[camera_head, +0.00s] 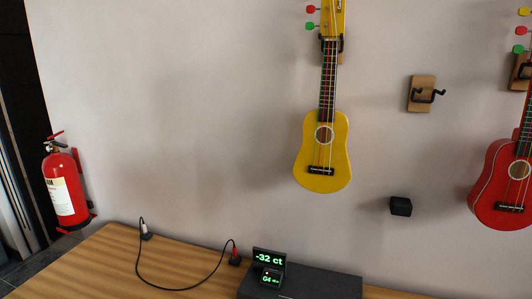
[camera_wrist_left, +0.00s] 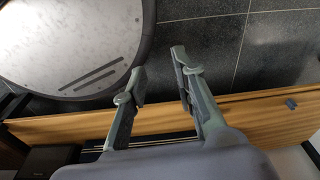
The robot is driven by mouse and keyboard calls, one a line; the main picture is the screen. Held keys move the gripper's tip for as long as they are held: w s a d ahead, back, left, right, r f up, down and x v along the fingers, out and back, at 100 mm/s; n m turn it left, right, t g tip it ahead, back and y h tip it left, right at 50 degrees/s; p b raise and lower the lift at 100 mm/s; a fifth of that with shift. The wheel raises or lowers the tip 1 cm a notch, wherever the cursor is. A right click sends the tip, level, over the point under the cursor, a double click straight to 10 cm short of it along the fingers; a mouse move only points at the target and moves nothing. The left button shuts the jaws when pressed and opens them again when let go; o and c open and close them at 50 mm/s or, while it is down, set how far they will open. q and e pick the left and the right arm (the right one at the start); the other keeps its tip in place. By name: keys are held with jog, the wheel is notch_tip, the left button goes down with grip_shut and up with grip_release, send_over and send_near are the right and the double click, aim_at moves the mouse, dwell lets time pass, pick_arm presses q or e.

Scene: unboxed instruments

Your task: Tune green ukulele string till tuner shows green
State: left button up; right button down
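A yellow ukulele (camera_head: 322,160) hangs upright on the wall in the head view. Its neck carries coloured strings, and a green tuning peg (camera_head: 309,26) and a red peg (camera_head: 311,9) stick out at its left; the top of its head is cut off. A small black tuner (camera_head: 268,268) on the table reads "-32 ct" and "G4" in green characters. My left gripper (camera_wrist_left: 157,68) shows only in the left wrist view. Its fingers are apart with nothing between them, far from any ukulele in that view. My right gripper is in neither view.
A red ukulele (camera_head: 504,180) hangs at the right, partly cut off. An empty wall hook (camera_head: 420,94) and a small black box (camera_head: 400,206) are between them. A cable (camera_head: 165,287) lies on the wooden table (camera_head: 105,265). A fire extinguisher (camera_head: 65,185) is at the left.

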pick_arm(q)
jog(key=s, duration=0.1)
jog(key=s+f, duration=0.1)
jog(key=s, duration=0.2)
jog(key=shift+a+f, duration=0.35)
jog(key=shift+a, duration=0.05)
